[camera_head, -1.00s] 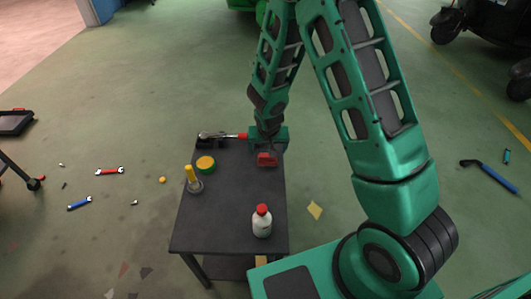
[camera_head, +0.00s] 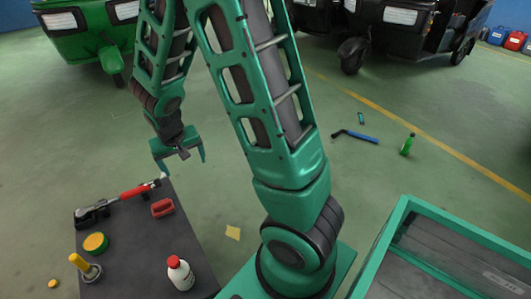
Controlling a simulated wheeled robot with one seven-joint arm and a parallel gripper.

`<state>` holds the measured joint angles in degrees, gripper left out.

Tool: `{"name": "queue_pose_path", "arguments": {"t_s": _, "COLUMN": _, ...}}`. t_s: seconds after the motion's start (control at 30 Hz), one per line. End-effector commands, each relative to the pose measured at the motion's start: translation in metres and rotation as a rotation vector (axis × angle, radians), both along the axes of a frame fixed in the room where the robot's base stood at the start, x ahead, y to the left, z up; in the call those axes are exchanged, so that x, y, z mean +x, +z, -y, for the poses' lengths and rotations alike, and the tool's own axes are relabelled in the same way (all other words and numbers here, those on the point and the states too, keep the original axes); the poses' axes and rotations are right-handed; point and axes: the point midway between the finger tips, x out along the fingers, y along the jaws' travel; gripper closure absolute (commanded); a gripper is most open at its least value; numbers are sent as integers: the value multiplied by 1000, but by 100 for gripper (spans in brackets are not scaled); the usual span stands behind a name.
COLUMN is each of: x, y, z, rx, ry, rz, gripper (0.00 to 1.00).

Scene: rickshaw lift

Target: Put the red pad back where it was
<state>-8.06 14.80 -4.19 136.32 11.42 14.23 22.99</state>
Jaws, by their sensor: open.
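The red pad (camera_head: 163,207) is a small red block with a dark slot-like mark. It lies on the dark table (camera_head: 140,245), near its right edge at the far end. My gripper (camera_head: 182,166) is open and empty. It appears beyond the far right corner of the table, above and slightly right of the pad, apart from it. Its two green fingers are spread wide. Its exact height cannot be told.
A red-handled tool (camera_head: 139,190) lies left of the pad. A green-framed bed (camera_head: 392,232) is at right. Rickshaws (camera_head: 85,25) stand behind; floor between is mostly clear.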

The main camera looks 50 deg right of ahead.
Motion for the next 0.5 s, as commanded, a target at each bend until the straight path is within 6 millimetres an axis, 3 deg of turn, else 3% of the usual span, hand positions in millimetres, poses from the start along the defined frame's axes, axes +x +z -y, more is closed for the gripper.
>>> {"name": "queue_pose_path", "arguments": {"t_s": 0.03, "x": -13, "y": 18, "z": 15, "rx": 1, "ry": -21, "rz": -7, "gripper": 15}}
{"name": "queue_pose_path", "arguments": {"t_s": 0.2, "x": -67, "y": 62, "z": 54, "rx": 17, "ry": -71, "rz": -71, "gripper": 15}}
{"name": "queue_pose_path", "arguments": {"t_s": 0.5, "x": -180, "y": 121, "z": 89, "rx": 97, "ry": -136, "rz": -167, "gripper": 15}}
